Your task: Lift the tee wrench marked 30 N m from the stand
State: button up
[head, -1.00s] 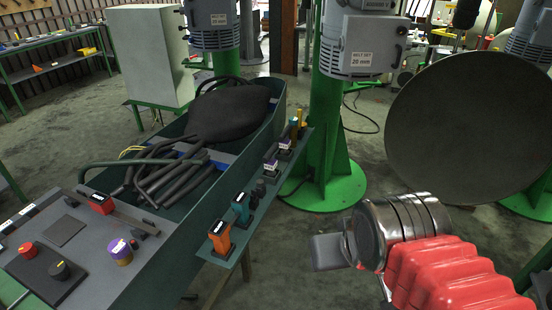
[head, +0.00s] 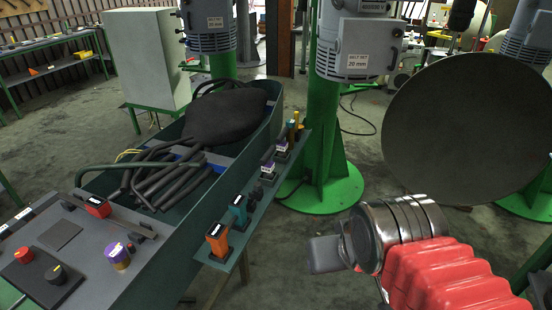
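A narrow shelf (head: 232,258) on the side of the green cart holds a row of tools. They include an orange one (head: 218,240), a teal one (head: 239,211), purple-and-white ones (head: 268,166) and yellow-topped ones (head: 297,122). Their markings are too small to read, so I cannot tell which is the tee wrench marked 30 N m or whether it is here. My gripper (head: 325,254) is a grey end beyond a shiny metal wrist and red bellows at the lower right. It is right of the shelf and apart from it. Its fingers cannot be made out.
The green cart (head: 232,168) holds a black bag and dark hoses. Its grey top (head: 75,222) carries red, black and purple knobs. A green column (head: 322,150) with a labelled grey machine (head: 358,45) stands behind. A large dark disc (head: 465,125) fills the right. Floor shows between cart and gripper.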

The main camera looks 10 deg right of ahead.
aim_at(267, 167)
jog(key=z, duration=1.35)
jog(key=i, duration=2.1)
